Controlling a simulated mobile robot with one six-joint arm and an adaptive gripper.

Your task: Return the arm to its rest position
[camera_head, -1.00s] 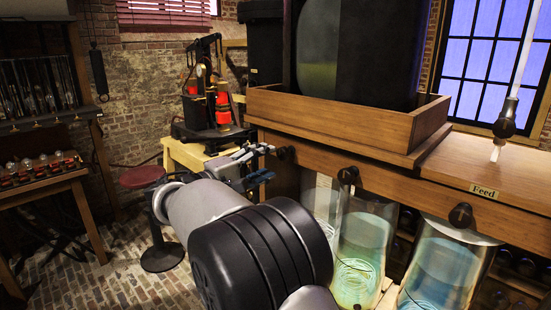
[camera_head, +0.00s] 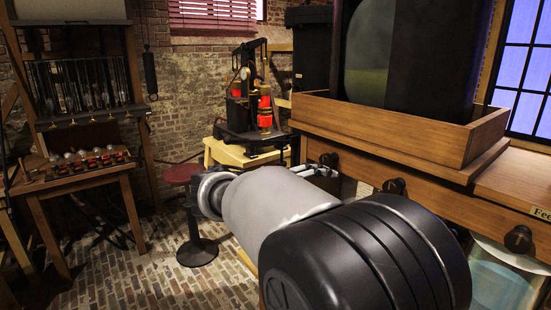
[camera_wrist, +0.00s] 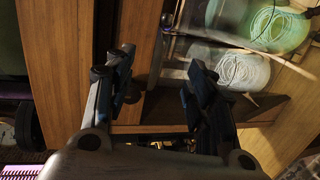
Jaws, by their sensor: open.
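My gripper (camera_wrist: 160,78) is open in the wrist view, with its two dark fingers apart and nothing between them. Behind the fingers is the wooden front of the cabinet (camera_wrist: 75,50). In the head view my arm reaches from the lower right toward the cabinet, and its thick links hide most of the gripper. Glass jars with pale coils show in the wrist view, an upper one (camera_wrist: 278,25) and a lower one (camera_wrist: 242,70), right of the fingers. One jar (camera_head: 505,285) shows at the lower right of the head view, partly cut off.
A wooden tray (camera_head: 395,135) with a large dark block sits on the cabinet. Dark knobs (camera_head: 519,240) stick out from its front. A round stool (camera_head: 197,250), a yellow stand (camera_head: 235,155) and a rack table (camera_head: 75,178) stand left. Brick floor (camera_head: 150,280) lies open between them.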

